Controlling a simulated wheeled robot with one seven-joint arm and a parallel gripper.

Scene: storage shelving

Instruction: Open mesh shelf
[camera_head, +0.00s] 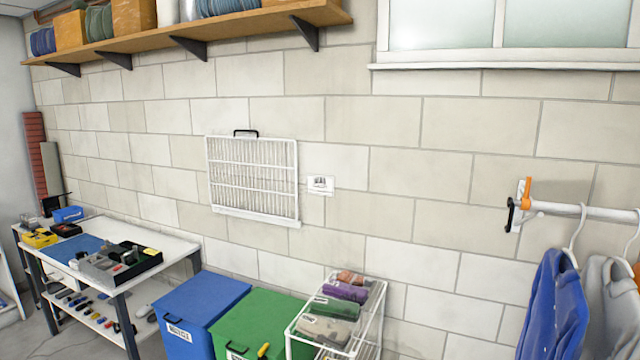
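The mesh shelf (253,181) is a white wire rack that lies folded up flat against the block wall, left of the picture's middle. A black handle (246,133) stands at its top edge. A white ledge or bar runs along its bottom edge. A small white label plate (320,185) is on the wall just right of it. My gripper is not in this view.
Below the mesh shelf stand a blue bin (203,300), a green bin (262,325) and a white wire rack (378,300) with rolled cloths. A workbench (180,246) with tools is at left. A wooden shelf (230,25) hangs above. Coats hang from a rail (585,210) at right.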

